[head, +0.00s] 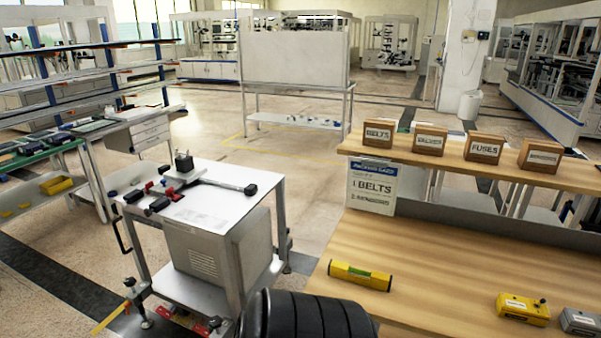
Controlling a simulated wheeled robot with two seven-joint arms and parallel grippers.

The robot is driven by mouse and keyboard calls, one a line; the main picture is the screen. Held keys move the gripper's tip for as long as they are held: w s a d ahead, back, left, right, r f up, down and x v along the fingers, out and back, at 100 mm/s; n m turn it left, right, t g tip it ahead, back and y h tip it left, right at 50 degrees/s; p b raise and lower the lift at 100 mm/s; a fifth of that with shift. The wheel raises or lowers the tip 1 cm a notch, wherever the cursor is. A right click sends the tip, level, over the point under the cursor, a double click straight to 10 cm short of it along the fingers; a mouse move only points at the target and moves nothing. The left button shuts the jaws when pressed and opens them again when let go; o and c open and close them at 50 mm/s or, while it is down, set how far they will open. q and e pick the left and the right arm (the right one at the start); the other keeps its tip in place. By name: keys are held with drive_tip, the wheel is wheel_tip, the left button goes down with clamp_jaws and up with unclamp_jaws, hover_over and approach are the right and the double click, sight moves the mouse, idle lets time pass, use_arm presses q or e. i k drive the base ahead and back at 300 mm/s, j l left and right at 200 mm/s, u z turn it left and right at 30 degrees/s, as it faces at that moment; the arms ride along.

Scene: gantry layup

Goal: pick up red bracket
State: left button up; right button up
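No part is clearly recognisable as the red bracket. Small red pieces (177,196) lie among black parts on the white top of a wheeled cart (225,205), left of centre. They are too small to tell their shape. More red pieces (200,329) show low on the cart, near its bottom edge. Neither of my grippers is in view. A dark ribbed shape at the bottom centre may be part of my own arm; it hides the floor and bench edge there.
A wooden bench (440,268) on the right holds a yellow level (360,276) and a yellow box (523,308). Its raised shelf carries several cardboard boxes (377,134). A shelving rack (85,75) stands at left. Open floor (290,165) lies behind the cart.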

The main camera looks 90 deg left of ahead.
sight(152, 184)
drive_tip(key=u, duration=3.75)
drive_tip(key=i+j+z, duration=0.1)
drive_tip(key=z, duration=0.35)
drive_tip(key=i+j+z, duration=0.2)
drive_tip(key=z, duration=0.3)
drive_tip(key=i+j+z, duration=0.1)
drive_tip(key=j+z, duration=0.15)
drive_tip(key=z, duration=0.2)
